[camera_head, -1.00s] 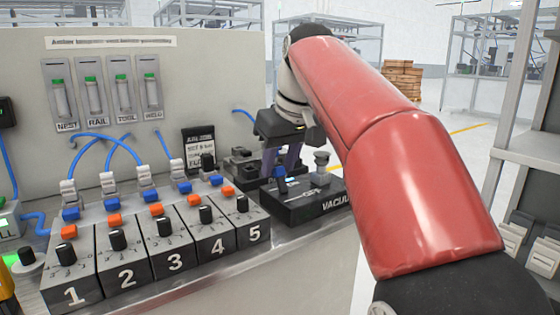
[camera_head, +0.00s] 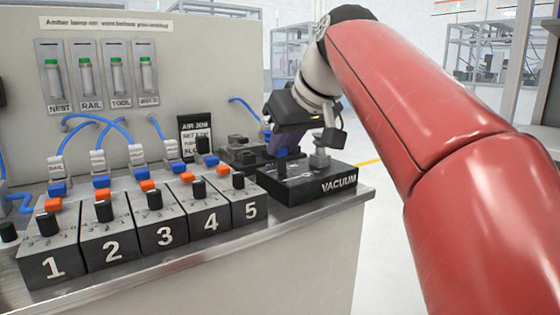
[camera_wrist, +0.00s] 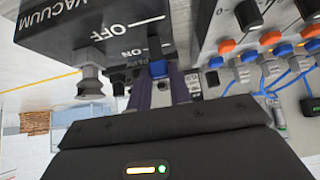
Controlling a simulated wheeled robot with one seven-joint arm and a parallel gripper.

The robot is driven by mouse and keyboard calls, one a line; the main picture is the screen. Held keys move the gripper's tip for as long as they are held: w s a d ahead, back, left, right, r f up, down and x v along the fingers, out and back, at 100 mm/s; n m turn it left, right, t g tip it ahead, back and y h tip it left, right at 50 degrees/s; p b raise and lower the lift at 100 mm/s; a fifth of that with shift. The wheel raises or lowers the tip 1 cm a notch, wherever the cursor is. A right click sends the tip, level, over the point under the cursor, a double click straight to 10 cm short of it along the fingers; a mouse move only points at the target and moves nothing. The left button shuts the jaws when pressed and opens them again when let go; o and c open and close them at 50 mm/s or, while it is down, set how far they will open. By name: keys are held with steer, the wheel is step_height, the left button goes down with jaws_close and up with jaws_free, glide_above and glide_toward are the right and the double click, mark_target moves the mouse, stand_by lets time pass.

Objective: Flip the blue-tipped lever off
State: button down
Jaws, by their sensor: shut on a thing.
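The black vacuum box (camera_head: 305,190) sits at the right end of the bench, with VACUUM on its front. In the wrist view its top (camera_wrist: 70,40) shows OFF and ON marks. The lever's blue tip (camera_wrist: 158,69) is between the two purple fingers of my gripper (camera_wrist: 159,90), beside the ON mark. My gripper (camera_head: 280,152) is shut on the lever from above. In the head view the gripper hides most of the lever, so its exact tilt cannot be told there.
Several numbered valve blocks (camera_head: 160,222) with black knobs line the bench to the left. Blue hoses (camera_head: 95,120) run behind them. The grey panel (camera_head: 200,60) rises at the back.

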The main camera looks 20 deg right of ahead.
mark_target(283, 153)
steer(key=t+b, duration=0.1)
steer(key=b, duration=0.1)
steer(key=s+f+t+b, duration=0.1)
steer(key=b, duration=0.2)
steer(key=s+t+y+b, duration=0.1)
steer(key=t+b, duration=0.1)
steer(key=shift+s+d+f+b, duration=0.2)
steer(key=shift+d+f+b, duration=0.05)
steer(key=shift+d+b, duration=0.15)
steer(key=shift+s+d+t+y+b, duration=0.1)
steer(key=shift+s+t+y+b, duration=0.2)
steer(key=shift+t+b, duration=0.35)
steer(key=shift+s+d+t+y+b, duration=0.1)
steer(key=shift+s+t+y+b, duration=0.2)
steer(key=shift+t, duration=0.55)
steer(key=c, duration=1.3)
jaws_free()
steer(key=v, duration=0.7)
steer(key=shift+s+d+f, duration=0.1)
steer(key=shift+s, duration=0.3)
